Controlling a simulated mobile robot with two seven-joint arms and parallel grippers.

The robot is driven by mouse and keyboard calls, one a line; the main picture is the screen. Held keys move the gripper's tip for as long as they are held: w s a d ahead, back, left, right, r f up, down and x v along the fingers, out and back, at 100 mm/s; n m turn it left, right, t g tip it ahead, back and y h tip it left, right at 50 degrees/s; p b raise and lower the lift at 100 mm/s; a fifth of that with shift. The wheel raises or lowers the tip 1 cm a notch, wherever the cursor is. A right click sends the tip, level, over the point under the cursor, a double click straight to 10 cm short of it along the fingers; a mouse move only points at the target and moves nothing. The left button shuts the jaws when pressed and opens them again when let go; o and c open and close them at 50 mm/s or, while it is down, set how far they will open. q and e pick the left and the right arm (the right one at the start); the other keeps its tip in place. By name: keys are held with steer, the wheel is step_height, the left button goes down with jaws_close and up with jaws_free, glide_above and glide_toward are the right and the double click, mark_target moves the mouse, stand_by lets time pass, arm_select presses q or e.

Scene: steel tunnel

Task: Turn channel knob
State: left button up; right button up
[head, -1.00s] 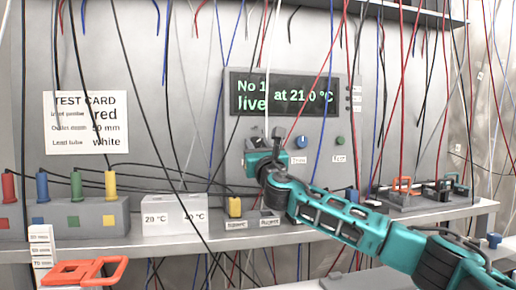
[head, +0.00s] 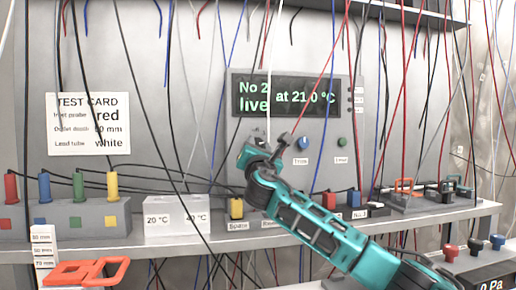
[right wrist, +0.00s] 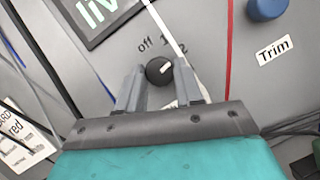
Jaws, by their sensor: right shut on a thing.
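The channel knob (right wrist: 157,71) is small, round and black with a pale mark, on the grey panel with "off", "1" and "2" printed around it. My right gripper (right wrist: 159,75) is shut on it, one finger on each side; in the head view my right gripper (head: 257,151) hides the knob. The display (head: 296,95) above reads "No 2 live at 21.0 °C". My left gripper is not in view.
A blue Trim knob (head: 301,144) and a green button (head: 342,142) sit right of my gripper. Thin wires hang across the panel. An orange-handled thing (head: 88,272) lies at front left.

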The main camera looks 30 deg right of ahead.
steer(key=o, duration=1)
steer(key=shift+o, duration=0.2)
